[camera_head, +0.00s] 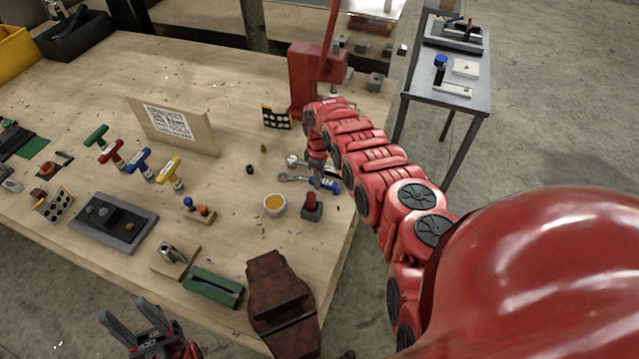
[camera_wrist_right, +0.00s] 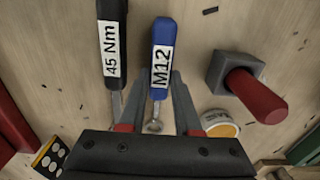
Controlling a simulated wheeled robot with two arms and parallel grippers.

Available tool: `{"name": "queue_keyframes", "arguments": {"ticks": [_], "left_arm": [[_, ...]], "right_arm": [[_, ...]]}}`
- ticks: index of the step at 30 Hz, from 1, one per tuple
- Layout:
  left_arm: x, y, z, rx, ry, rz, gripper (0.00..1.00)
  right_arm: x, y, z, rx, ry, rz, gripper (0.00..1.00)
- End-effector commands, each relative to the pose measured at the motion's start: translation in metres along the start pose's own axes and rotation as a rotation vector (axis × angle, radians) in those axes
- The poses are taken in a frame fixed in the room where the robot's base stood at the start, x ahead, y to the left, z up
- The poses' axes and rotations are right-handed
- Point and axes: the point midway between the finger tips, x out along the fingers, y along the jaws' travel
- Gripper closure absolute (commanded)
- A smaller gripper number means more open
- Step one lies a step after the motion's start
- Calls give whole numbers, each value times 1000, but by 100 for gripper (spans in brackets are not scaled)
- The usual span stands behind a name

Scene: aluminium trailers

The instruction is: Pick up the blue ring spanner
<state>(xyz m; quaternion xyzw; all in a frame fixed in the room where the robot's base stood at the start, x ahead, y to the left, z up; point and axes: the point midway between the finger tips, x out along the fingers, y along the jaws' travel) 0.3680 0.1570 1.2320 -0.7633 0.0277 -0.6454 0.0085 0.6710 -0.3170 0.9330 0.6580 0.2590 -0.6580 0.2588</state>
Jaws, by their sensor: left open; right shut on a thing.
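The blue ring spanner has a blue handle (camera_wrist_right: 164,45) labelled M12, and its metal end lies low between my fingers in the right wrist view. In the head view the spanner (camera_head: 328,185) is at the table's right side, partly under my right arm. My right gripper (camera_wrist_right: 157,90) is shut on the spanner near where the handle meets the shank. I cannot tell whether the spanner is clear of the table. My left gripper (camera_head: 144,322) is open and empty in front of the table's near edge.
A black-handled tool labelled 45 Nm (camera_wrist_right: 110,50) lies close beside the spanner. A red-knobbed block (camera_head: 312,207) and a round yellow-topped tub (camera_head: 275,205) stand near. A red press (camera_head: 303,80) stands behind. A dark red vice (camera_head: 280,300) is at the near edge.

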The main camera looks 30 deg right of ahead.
Motion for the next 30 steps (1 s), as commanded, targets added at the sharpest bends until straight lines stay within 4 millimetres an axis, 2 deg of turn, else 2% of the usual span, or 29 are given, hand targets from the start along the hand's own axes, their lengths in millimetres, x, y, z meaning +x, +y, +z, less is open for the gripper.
{"name": "queue_keyframes", "arguments": {"ticks": [20,26,30], "left_arm": [[0,0,0,0,0,0,50],[-1,0,0,0,0,0,50],[-4,0,1,0,0,0,50]], "right_arm": [[-3,1,-1,0,1,1,100],[-14,1,0,-1,1,-2,100],[-29,2,1,0,-2,2,100]]}}
